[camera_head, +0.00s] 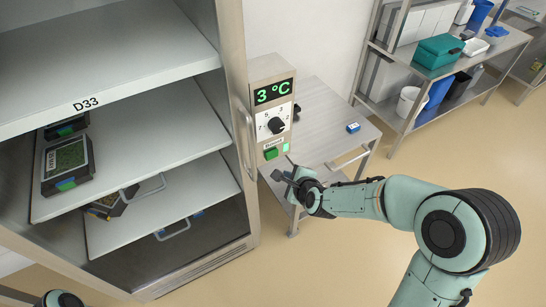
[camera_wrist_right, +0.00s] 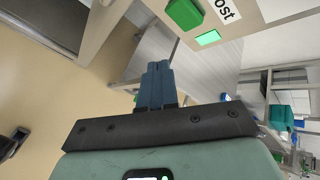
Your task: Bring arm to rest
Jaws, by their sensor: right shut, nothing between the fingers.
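My right arm reaches in from the lower right of the head view. Its gripper (camera_head: 284,176) is just below the control box (camera_head: 271,70) on the cabinet's side, apart from it. In the right wrist view the blue fingers (camera_wrist_right: 156,82) are together with nothing between them. The box has a "3 °C" display (camera_head: 273,92), a dial (camera_head: 277,125), a green button (camera_head: 271,153) and a lit green lamp (camera_head: 286,147). The button also shows near the top of the wrist view (camera_wrist_right: 184,13). Only a small part of my left arm shows at the bottom left; its gripper is out of view.
An open cabinet with shelf D33 (camera_head: 150,125) holds dark trays (camera_head: 67,165) at left. A metal table (camera_head: 325,120) with a small blue item (camera_head: 353,128) stands behind my right gripper. A rack (camera_head: 400,105) with bins is at the back right. Floor at right is clear.

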